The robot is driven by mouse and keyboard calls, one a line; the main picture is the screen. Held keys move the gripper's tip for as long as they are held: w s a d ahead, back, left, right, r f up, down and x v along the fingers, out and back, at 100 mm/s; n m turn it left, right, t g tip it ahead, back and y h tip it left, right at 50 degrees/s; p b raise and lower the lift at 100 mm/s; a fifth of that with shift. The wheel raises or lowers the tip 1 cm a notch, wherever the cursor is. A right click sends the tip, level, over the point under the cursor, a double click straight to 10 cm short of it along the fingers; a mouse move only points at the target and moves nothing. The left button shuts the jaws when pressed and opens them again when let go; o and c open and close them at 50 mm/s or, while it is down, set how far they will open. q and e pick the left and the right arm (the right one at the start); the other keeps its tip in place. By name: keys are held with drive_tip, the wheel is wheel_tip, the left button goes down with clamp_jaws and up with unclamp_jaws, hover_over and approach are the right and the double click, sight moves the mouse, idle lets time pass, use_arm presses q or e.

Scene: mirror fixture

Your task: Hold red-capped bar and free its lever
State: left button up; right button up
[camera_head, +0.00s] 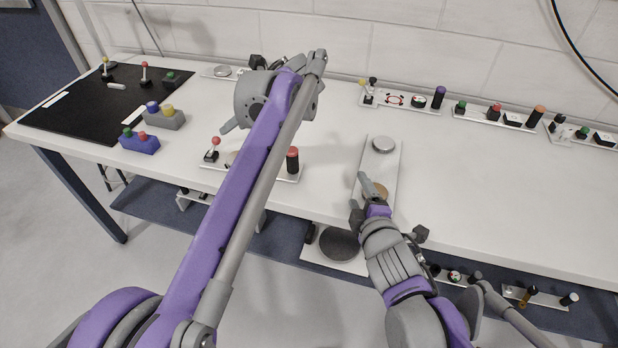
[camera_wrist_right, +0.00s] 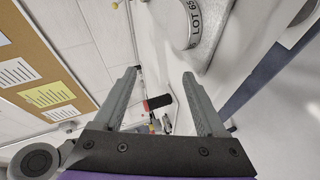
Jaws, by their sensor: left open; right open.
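The red-capped bar (camera_head: 292,161), a black upright post with a red top, stands at the right end of a white plate (camera_head: 285,178) near the table's front edge. Its lever (camera_head: 213,149), with a red knob, stands at the plate's left end. My left arm crosses in front of the plate and hides its middle. My left gripper (camera_head: 229,127) is open above the plate, right of the lever; only one finger shows clearly. My right gripper (camera_head: 360,197) is open and empty, right of the bar. In the right wrist view the bar (camera_wrist_right: 159,102) appears between the open fingers (camera_wrist_right: 160,75), beyond their tips.
A white plate with a silver disc (camera_head: 383,144) lies beside my right gripper. Several control plates (camera_head: 495,117) line the wall. A black mat (camera_head: 95,100) with levers and coloured button boxes (camera_head: 163,118) is at left. Open table lies at right.

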sight(287, 153)
drive_tip(key=w+a+n+y, duration=0.1)
drive_tip(key=n, duration=0.2)
drive_tip(key=w+a+n+t+y, duration=0.1)
drive_tip(key=w+n, duration=0.1)
drive_tip(key=n, duration=0.2)
drive_tip(key=w+a+r+n+t, duration=0.1)
drive_tip(key=a+n, duration=0.1)
drive_tip(key=n, duration=0.2)
drive_tip(key=shift+w+y, duration=0.4)
drive_tip(key=a+n+y, duration=0.1)
drive_tip(key=n, duration=0.3)
drive_tip(key=w+a+f+n+y, duration=0.1)
drive_tip(key=a+n+y, duration=0.1)
drive_tip(key=n, duration=0.2)
drive_tip(key=a+f+n+y, duration=0.1)
drive_tip(key=a+n, duration=0.1)
drive_tip(key=n, duration=0.2)
drive_tip(key=shift+w+a+f, duration=0.1)
drive_tip(key=shift+w+a, duration=0.05)
drive_tip(key=shift+w, duration=0.05)
drive_tip(key=n, duration=0.1)
drive_tip(key=a+n+y, duration=0.1)
drive_tip(key=shift+f+n+g, duration=0.3)
drive_tip(key=shift+f+g, duration=0.05)
drive_tip(key=shift+g, duration=0.05)
drive_tip(key=shift+w+a, duration=0.2)
drive_tip(key=shift+a, duration=0.05)
drive_tip(key=x, duration=1)
drive_tip(key=shift+w+a, duration=0.1)
clamp_jaws()
